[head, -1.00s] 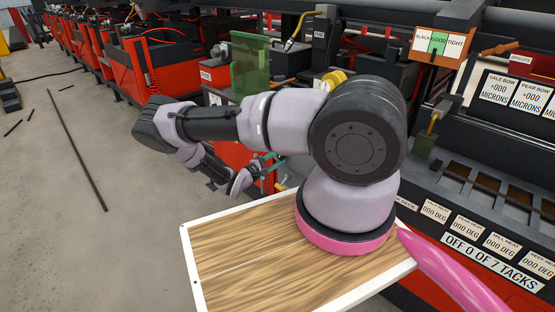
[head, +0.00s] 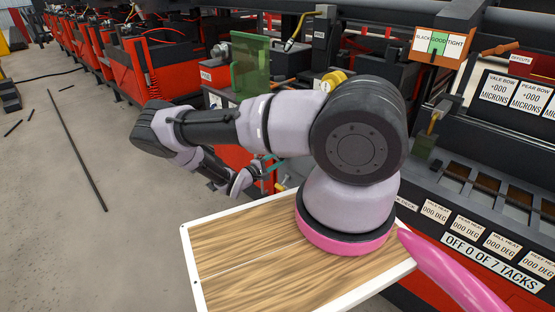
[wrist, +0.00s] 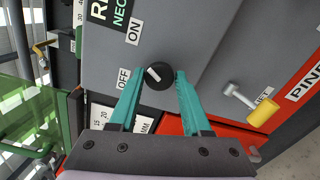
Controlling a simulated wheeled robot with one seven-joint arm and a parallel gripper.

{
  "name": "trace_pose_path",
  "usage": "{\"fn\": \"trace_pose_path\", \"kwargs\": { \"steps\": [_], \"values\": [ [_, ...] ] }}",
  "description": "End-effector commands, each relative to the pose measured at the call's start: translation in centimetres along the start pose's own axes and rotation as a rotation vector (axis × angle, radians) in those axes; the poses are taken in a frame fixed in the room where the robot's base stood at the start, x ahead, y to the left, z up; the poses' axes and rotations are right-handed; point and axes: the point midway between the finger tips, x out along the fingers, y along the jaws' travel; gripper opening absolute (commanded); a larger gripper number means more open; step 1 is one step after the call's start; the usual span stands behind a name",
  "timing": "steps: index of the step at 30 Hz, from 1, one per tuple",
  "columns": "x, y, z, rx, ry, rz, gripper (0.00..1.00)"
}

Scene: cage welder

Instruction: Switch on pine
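A black rotary knob (wrist: 160,76) with a white pointer sits on a grey panel in the wrist view. The pointer slants up and left, between the OFF label (wrist: 123,78) and the ON label (wrist: 133,32). A sign that seems to read PINE (wrist: 304,82) is on the red part at the right, partly cut off. My gripper (wrist: 161,74) has its teal fingertips on either side of the knob, very close to its sides. I cannot see clear contact. In the head view my gripper (head: 272,166) is small and partly hidden, at the red machine.
A yellow-handled lever (wrist: 250,105) sticks out right of the knob. A green translucent panel (wrist: 30,120) stands at the left, also seen in the head view (head: 250,65). A wood-topped tray (head: 240,255) is near me. Open floor lies at the left.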

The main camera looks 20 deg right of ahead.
Motion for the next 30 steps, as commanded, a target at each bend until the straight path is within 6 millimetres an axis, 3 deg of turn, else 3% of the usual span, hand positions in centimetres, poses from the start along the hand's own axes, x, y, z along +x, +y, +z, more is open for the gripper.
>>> {"fn": "trace_pose_path", "kwargs": {
  "steps": [14,24,30],
  "values": [
    [-0.7,0.1,-0.1,-0.001,0.003,0.001,0.73],
    [-7.2,0.0,-0.1,0.000,0.005,0.001,0.73],
    [-10.0,0.0,-0.1,0.000,0.002,0.000,0.73]
  ]
}}
